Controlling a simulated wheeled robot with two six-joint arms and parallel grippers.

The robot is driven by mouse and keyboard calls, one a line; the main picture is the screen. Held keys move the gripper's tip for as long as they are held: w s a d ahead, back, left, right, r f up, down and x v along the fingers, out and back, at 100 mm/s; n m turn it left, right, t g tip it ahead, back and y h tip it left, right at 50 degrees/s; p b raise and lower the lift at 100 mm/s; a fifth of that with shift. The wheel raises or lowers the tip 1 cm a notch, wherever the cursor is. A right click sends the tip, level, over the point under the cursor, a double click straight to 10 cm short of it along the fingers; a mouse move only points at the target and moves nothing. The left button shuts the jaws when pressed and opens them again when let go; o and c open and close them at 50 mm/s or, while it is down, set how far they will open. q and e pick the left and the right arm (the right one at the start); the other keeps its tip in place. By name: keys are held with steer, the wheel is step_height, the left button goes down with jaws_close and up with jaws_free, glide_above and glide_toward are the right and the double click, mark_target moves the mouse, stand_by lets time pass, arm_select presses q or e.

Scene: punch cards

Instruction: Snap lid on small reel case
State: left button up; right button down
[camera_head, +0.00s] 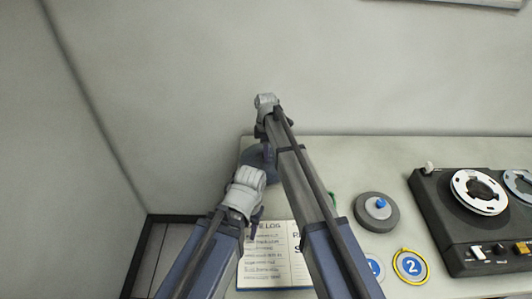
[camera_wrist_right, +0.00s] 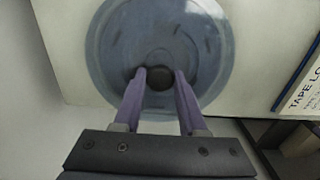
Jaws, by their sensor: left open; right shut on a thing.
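A round, see-through bluish lid (camera_wrist_right: 160,45) with a dark knob (camera_wrist_right: 160,78) fills the middle of the right wrist view. My right gripper (camera_wrist_right: 160,77) is shut on the knob, one purple finger on each side. In the head view the lid (camera_head: 257,170) shows as a dark bluish patch at the table's back left corner, partly behind my arms, below my right gripper (camera_head: 267,152). I cannot tell whether a case lies under the lid or whether they touch. My left gripper (camera_head: 254,213) is open and empty, just in front of the lid, above a printed sheet.
The printed sheet (camera_head: 265,270) lies at the front left. A tape recorder (camera_head: 440,225) fills the right. Walls stand behind and left.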

arm_select(q)
steer(key=shift+f+b, duration=0.55)
steer(key=shift+f, duration=0.1)
arm_select(e)
steer(key=shift+f, duration=0.65)
arm_select(q)
steer(key=shift+r, duration=0.1)
arm_select(e)
steer(key=shift+c, duration=1.9)
jaws_free()
steer(key=shift+c, duration=1.1)
steer(key=shift+r, duration=0.15)
step_height(320, 180, up, 7)
steer(key=p, duration=0.7)
arm_select(q)
step_height(320, 180, up, 7)
